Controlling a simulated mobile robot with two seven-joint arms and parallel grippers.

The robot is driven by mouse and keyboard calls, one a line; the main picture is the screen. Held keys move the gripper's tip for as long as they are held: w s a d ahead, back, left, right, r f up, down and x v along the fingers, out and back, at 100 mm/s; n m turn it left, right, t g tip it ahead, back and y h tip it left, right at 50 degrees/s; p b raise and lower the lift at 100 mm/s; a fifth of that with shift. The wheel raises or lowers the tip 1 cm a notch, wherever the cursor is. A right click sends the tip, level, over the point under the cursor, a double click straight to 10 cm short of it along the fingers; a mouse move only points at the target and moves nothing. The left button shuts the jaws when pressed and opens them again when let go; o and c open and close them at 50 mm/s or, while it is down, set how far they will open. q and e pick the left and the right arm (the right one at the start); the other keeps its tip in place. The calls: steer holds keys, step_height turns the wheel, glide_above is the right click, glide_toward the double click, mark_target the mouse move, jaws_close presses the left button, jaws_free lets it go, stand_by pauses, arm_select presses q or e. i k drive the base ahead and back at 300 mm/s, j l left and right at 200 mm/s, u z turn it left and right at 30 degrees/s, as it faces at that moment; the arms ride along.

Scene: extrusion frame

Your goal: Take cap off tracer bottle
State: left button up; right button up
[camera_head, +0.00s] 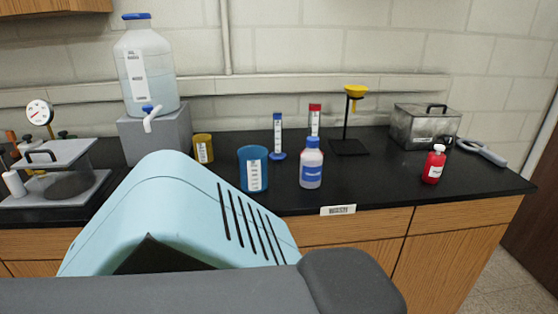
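A small red bottle (432,170) with a white cap (439,148) on its top stands upright on the right part of the black bench, near its front edge. A white translucent bottle (311,170) with a blue label and a blue and white top stands upright near the middle. The label writing is too small to read, so I cannot tell by text which is the tracer bottle. Neither of my grippers is in view.
The black bench (385,192) is clear between the two bottles. A large carboy (146,70) is at left.

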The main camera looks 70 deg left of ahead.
mark_target(312, 159)
steer(key=u, duration=2.15)
steer(key=i+l+u, duration=0.1)
steer(key=u, duration=0.75)
steer(key=l+u, duration=0.3)
steer(key=l, duration=0.15)
steer(key=l+u, duration=0.3)
steer(key=l, duration=0.65)
steer(key=k+l+u, duration=0.1)
steer(key=l, duration=0.35)
steer(key=l+u, duration=0.1)
steer(key=l, duration=0.3)
steer(key=k+l, duration=0.15)
steer(key=l, duration=0.3)
